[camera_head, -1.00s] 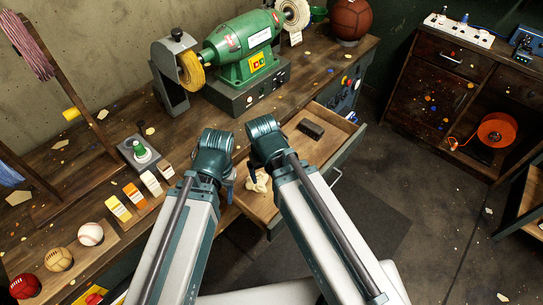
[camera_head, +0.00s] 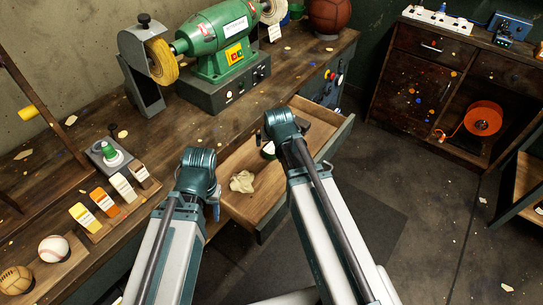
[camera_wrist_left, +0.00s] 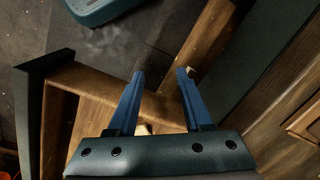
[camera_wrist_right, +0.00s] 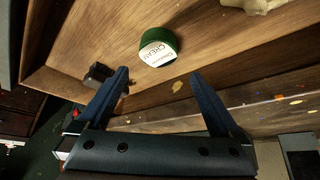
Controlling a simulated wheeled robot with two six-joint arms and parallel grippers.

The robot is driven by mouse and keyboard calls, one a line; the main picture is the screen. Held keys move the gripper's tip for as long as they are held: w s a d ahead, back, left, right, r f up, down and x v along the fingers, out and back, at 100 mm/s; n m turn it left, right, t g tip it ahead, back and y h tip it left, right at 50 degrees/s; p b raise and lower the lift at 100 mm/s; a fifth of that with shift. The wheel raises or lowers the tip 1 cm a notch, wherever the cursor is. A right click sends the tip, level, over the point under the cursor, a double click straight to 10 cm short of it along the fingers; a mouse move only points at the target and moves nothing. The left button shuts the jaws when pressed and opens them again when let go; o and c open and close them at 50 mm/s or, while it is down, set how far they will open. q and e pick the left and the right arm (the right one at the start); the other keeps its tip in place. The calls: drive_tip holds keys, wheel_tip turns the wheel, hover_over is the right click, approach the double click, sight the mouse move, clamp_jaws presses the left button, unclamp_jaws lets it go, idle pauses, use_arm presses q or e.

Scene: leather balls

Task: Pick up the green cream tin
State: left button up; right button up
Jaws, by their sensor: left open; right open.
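The green cream tin (camera_head: 268,152) lies in the open wooden drawer, partly hidden by my right arm in the head view. In the right wrist view the tin (camera_wrist_right: 173,40) shows its green side and a white label reading CREAM. My right gripper (camera_wrist_right: 159,73) is open and empty, with the tin ahead of its fingertips and apart from them. My left gripper (camera_wrist_left: 160,74) is open and empty near the drawer's edge. In the head view only a bit of its blue fingers (camera_head: 215,212) shows beside the drawer.
The drawer (camera_head: 268,205) also holds a crumpled pale cloth (camera_head: 242,182) and a dark block (camera_wrist_right: 99,74). The workbench carries a green grinder (camera_head: 215,45), a row of small cartons (camera_head: 104,198) and balls (camera_head: 54,249). Open floor lies right of the drawer.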

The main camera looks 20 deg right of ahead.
sight(272, 148)
drive_tip(key=b+x, duration=0.2)
drive_tip(key=x, duration=0.2)
drive_tip(key=shift+f+b, duration=0.15)
drive_tip(key=shift+b, duration=0.2)
drive_tip(key=b+x, duration=0.4)
drive_tip(key=x, duration=0.1)
drive_tip(key=shift+d+f+b, duration=0.15)
drive_tip(key=shift+f+b, duration=0.1)
drive_tip(key=shift+b, duration=0.1)
drive_tip(key=shift+r, duration=0.1)
drive_tip(key=shift+s, duration=0.1)
drive_tip(key=c, duration=1.3)
drive_tip(key=shift+r, duration=0.1)
wheel_tip(272, 148, up, 10)
drive_tip(key=p, duration=1)
